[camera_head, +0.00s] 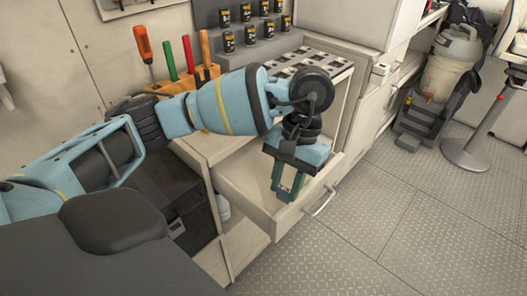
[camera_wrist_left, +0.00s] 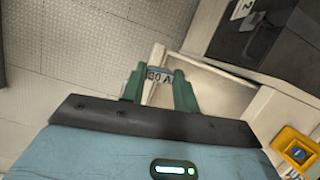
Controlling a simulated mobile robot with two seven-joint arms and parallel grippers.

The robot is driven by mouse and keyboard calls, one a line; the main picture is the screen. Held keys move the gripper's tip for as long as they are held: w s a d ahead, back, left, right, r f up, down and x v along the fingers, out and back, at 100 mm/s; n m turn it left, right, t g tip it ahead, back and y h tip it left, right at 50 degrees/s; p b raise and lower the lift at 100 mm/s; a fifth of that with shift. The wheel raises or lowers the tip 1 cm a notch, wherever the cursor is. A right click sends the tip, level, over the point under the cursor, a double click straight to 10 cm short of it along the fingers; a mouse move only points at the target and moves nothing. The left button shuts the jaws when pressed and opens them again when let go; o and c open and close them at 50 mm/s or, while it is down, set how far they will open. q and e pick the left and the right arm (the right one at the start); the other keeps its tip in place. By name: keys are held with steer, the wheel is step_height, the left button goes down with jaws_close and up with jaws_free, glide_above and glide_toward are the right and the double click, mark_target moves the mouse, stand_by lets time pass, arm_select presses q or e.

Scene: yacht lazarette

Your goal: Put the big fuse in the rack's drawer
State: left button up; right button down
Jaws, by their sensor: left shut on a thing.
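My left gripper (camera_head: 288,189) has green fingers and points down over the open drawer (camera_head: 240,181), near its front panel. In the left wrist view the fingers (camera_wrist_left: 160,88) are shut on the big fuse (camera_wrist_left: 158,75), a small grey piece marked "80 A". The fuse sits between the fingertips, and pale drawer (camera_wrist_left: 222,88) surfaces show beyond it and to the right. In the head view the fuse is too small or hidden to make out. I cannot tell how far the fingertips are above the drawer floor. My right gripper is not in view.
The drawer's metal handle (camera_head: 321,202) sticks out to the right. Above the drawer, an orange tool holder (camera_head: 203,76), a slotted tray (camera_head: 330,66) and several black cans (camera_head: 250,36) stand on the worktop. A black box (camera_head: 185,205) is at lower left.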

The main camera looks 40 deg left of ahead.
arm_select(q)
steer(key=shift+w+a+f+n, duration=0.15)
steer(key=shift+w+a+n, duration=0.1)
steer(key=shift+n, duration=0.55)
steer(key=w+a+f+n+t+h+b, duration=0.1)
steer(key=w+a+n+h, duration=0.2)
steer(key=n, duration=0.6)
steer(key=n+t+y+b, duration=0.35)
steer(key=n+t, duration=0.25)
steer(key=n, duration=2.2)
glide_above(260, 161)
steer(key=d, duration=0.5)
steer(key=shift+y, duration=0.35)
steer(key=shift+s+d+f+p, duration=0.1)
steer(key=shift+f+p, duration=0.05)
steer(key=shift+f, duration=2.4)
steer(key=shift+s+d+f+p, duration=0.1)
steer(key=shift+f+p, duration=0.05)
steer(key=shift+f, duration=2.35)
steer(key=shift+f, duration=0.1)
steer(key=o, duration=0.9)
steer(key=shift+o, duration=0.2)
